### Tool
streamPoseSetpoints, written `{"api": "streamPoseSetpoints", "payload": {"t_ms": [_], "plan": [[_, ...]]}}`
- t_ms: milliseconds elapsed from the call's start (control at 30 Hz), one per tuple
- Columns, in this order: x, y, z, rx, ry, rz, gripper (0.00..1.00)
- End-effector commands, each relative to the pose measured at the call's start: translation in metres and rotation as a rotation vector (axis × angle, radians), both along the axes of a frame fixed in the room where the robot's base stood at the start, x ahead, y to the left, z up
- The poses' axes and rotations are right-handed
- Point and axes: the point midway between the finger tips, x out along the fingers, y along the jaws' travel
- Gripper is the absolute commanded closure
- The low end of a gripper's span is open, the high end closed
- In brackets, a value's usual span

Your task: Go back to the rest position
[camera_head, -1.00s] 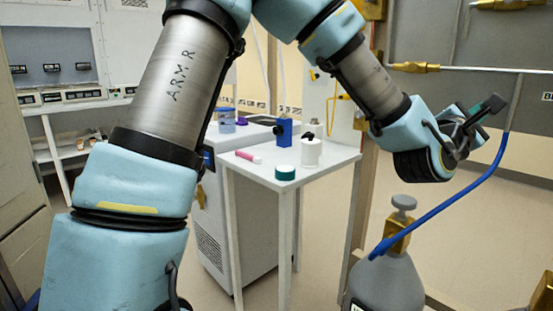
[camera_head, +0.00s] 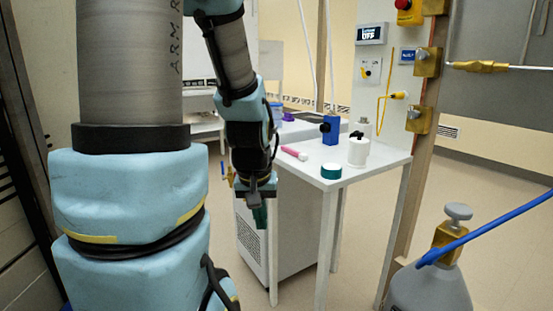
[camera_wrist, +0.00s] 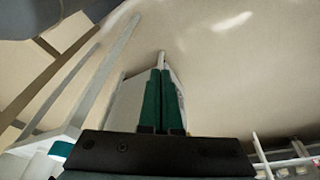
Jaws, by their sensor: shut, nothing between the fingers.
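My gripper (camera_head: 260,216) hangs pointing down in the head view, left of the small white table (camera_head: 300,172) and in front of the grey cabinet. In the wrist view my gripper (camera_wrist: 163,75) shows its two green fingers side by side, shut with nothing between them. My arm comes down from the top of the head view and bends at the wrist above the gripper.
A grey gas cylinder (camera_head: 430,290) with a blue hose stands at lower right. Open floor lies between it and the table.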

Motion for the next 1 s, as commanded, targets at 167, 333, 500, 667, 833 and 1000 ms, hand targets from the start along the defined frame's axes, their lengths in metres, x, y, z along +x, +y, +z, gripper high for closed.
{"api": "streamPoseSetpoints", "payload": {"t_ms": [167,333,500,667,833,1000], "plan": [[-0.031,0.034,0.021,0.047,0.104,-0.05,1.0],[-0.031,0.033,0.056,0.046,0.103,-0.049,1.0],[-0.03,0.033,0.099,0.045,0.102,-0.049,1.0],[-0.03,0.033,0.131,0.045,0.101,-0.049,1.0],[-0.03,0.032,0.142,0.045,0.101,-0.049,1.0],[-0.03,0.032,0.14,0.045,0.101,-0.049,1.0]]}}
